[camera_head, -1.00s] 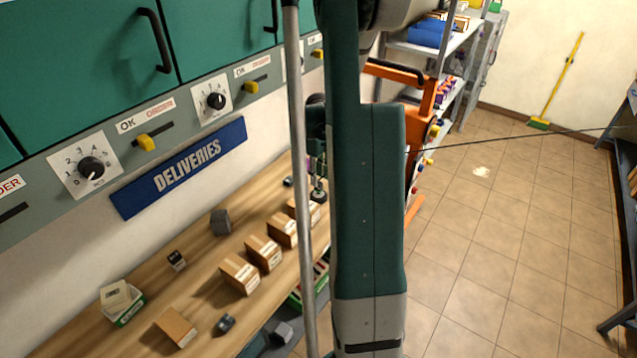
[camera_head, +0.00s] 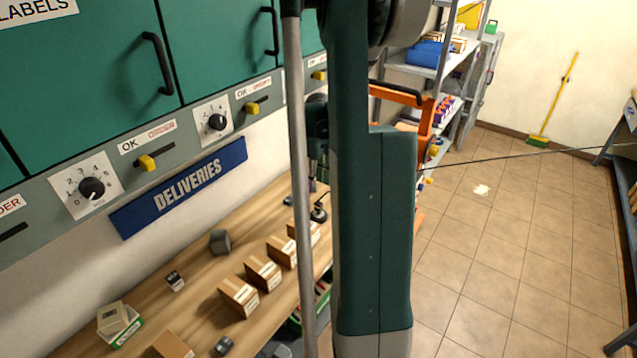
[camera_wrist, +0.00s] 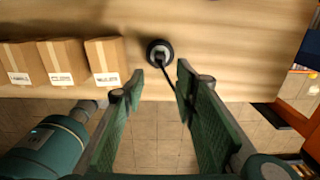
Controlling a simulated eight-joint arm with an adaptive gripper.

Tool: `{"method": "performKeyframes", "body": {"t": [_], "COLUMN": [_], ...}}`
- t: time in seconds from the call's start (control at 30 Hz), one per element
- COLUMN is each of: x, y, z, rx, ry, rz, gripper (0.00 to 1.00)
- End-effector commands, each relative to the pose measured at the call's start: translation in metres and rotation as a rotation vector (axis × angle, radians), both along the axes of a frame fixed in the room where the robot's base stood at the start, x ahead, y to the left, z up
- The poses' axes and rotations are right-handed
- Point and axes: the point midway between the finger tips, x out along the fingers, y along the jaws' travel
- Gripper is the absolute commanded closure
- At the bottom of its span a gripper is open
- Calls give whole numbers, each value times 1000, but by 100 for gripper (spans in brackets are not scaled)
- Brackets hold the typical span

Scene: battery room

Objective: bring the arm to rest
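My gripper (camera_wrist: 160,82) is seen from behind in the wrist view, with its two green fingers apart and nothing between them. Beyond the fingertips, a round black-and-grey object (camera_wrist: 159,52) with a thin dark stem stands on the wooden bench. In the head view, my arm fills the middle and hides most of the gripper. The round black object also shows in the head view (camera_head: 318,214), just left of my arm.
Several cardboard boxes (camera_head: 239,297) stand in a row on the wooden bench (camera_head: 190,318). Green cabinets (camera_head: 80,85) with knobs and sliders hang above. An orange frame (camera_head: 425,125) stands behind my arm. Tiled floor (camera_head: 490,250) at the right is mostly clear.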

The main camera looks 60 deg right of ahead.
Motion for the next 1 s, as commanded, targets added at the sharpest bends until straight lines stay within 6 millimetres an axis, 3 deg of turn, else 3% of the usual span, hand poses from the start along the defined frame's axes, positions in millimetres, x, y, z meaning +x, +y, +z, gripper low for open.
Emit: {"method": "performKeyframes", "body": {"t": [0.7,1.0], "x": [0,2], "y": [1,24], "z": [0,11], "rx": [-1,-25], "ry": [0,1], "rz": [7,140], "gripper": [71,71]}}
